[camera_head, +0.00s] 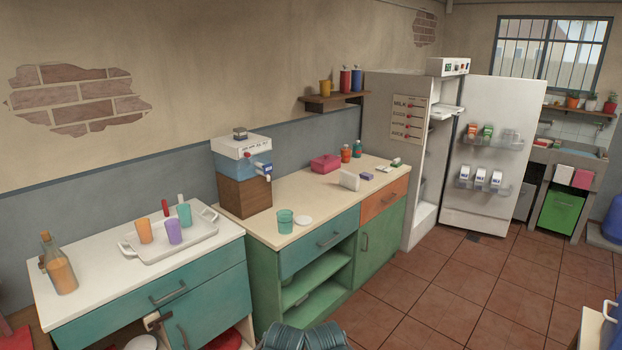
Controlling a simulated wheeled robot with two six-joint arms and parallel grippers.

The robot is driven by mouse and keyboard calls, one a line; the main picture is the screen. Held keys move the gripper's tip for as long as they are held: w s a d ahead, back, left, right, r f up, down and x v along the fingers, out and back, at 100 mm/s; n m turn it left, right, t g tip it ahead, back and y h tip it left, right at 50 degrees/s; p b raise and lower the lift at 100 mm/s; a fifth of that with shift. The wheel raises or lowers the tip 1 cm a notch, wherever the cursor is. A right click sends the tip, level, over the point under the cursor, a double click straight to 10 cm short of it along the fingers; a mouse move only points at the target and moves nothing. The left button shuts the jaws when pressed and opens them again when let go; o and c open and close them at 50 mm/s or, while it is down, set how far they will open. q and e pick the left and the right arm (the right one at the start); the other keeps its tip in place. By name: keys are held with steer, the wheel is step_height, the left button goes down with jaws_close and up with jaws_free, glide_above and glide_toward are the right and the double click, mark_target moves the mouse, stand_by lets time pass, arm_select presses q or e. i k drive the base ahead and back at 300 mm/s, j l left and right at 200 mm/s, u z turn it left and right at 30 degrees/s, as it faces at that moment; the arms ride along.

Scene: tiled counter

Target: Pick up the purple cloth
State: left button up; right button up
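A small, flat purple item (367,176) lies on the cream countertop (331,199), right of a white upright block. It is the only purple thing on that counter. It is too small to tell whether it is a folded cloth or a sponge. Neither of my grippers shows in the head view.
The white block (349,180), a pink container (325,163), small bottles (346,153), a teal cup (285,221) and a drink dispenser (243,175) share the counter. A white tray (202,246) with cups stands left. An open fridge (487,150) stands right; tiled floor (420,295) is clear.

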mark_target(363, 175)
steer(key=i+j+z, duration=0.1)
steer(key=i, duration=0.25)
steer(key=i+j, duration=0.25)
steer(key=i+l+z, duration=0.1)
steer(key=i+z, duration=0.6)
steer(key=i+j+z, duration=0.15)
steer(key=i+z, duration=0.2)
steer(key=i+l, duration=0.1)
steer(key=i, duration=0.4)
steer(key=i+l, duration=0.1)
steer(key=i, duration=0.45)
steer(key=i+l, duration=0.1)
steer(key=i, duration=0.4)
steer(key=i+l+u, duration=0.5)
steer(key=i+l, duration=0.25)
steer(key=i+l+u, duration=0.25)
steer(key=i+l, duration=0.15)
steer(key=i+l+u, duration=0.3)
steer(key=l, duration=0.3)
